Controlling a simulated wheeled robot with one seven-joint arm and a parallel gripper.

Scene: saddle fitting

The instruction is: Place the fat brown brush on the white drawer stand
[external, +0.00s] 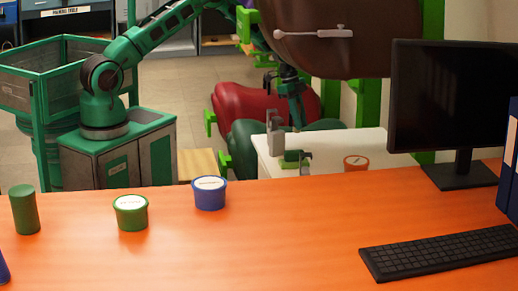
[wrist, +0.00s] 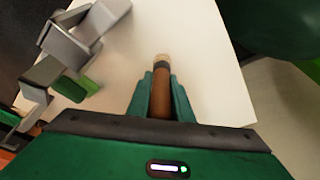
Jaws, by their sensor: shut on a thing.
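My gripper (wrist: 161,82) is shut on the fat brown brush (wrist: 161,98) in the wrist view. The brush has a brown handle, a dark band and a pale tip, and it points away from the palm between the two green fingers. The white drawer stand (wrist: 212,62) spreads out behind the brush and fingers. I cannot tell whether the brush touches the stand.
A grey metal fixture with a green part (wrist: 75,50) stands on the stand's left side. An orange tub (external: 356,162) is at the stand's front. A large brown saddle (external: 325,45) hangs above, with red and green saddles behind. The orange counter (external: 270,235) is in front.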

